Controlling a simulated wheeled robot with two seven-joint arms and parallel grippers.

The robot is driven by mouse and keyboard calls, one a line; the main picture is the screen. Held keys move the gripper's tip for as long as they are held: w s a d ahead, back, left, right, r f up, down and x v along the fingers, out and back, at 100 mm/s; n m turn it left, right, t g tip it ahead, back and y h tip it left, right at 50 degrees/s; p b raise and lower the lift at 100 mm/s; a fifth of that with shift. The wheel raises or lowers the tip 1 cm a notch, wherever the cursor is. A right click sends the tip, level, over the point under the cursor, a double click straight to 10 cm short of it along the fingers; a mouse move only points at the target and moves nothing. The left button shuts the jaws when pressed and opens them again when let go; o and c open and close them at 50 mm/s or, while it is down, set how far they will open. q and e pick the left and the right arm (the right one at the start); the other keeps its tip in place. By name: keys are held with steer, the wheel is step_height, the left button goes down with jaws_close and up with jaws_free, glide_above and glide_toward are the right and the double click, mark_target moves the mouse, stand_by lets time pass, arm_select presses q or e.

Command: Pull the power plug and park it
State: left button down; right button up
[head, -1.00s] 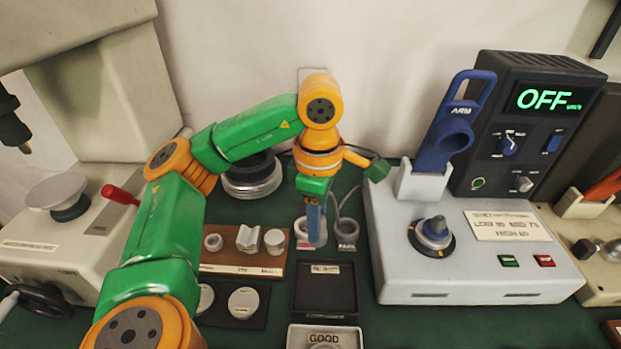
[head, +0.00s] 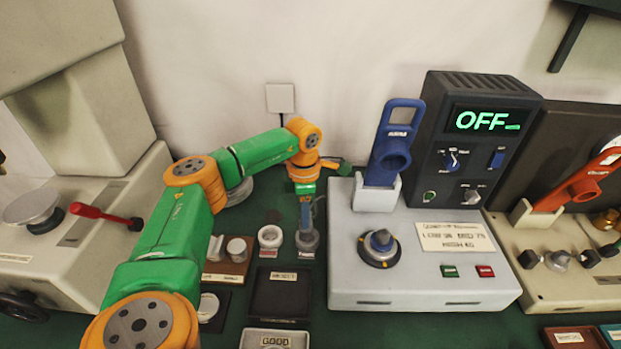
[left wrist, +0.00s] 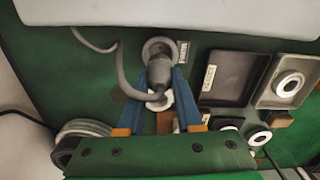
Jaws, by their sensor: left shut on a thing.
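My left gripper (head: 306,212) points down at the right-hand of two small round holders in the head view. In the left wrist view its blue fingers (left wrist: 158,82) are shut on a grey plug (left wrist: 160,70). A grey cable (left wrist: 121,75) curves away from the plug. The plug stands at the round grey park holder (left wrist: 153,46), which has a small label beside it. I cannot tell whether it is fully seated. The other holder, with a pale ring (head: 270,236), is just left of it. My right gripper is not in view.
The grey console (head: 430,270) with a dark box reading OFF (head: 485,125) stands close to the right of the gripper. A black tray (head: 280,293) and a tray marked GOOD (head: 275,339) lie in front. A wooden block (head: 226,272) with metal parts is at left.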

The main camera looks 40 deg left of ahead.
arm_select(q)
steer(key=f+b, duration=0.2)
steer(key=f, duration=0.1)
steer(key=f+b, duration=0.1)
steer(key=shift+w+d+f, duration=0.15)
steer(key=shift+w+d, duration=0.05)
steer(key=shift+w, duration=0.05)
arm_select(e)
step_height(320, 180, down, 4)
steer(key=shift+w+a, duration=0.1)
arm_select(q)
steer(key=shift+s, duration=0.1)
steer(key=shift+r, duration=0.2)
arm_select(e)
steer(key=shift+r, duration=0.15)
arm_select(q)
steer(key=shift+a, duration=0.1)
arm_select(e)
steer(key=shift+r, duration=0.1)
arm_select(q)
steer(key=shift+p, duration=0.5)
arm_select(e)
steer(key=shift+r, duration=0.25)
arm_select(q)
steer(key=shift+f+b, duration=0.45)
steer(key=shift+f, duration=0.2)
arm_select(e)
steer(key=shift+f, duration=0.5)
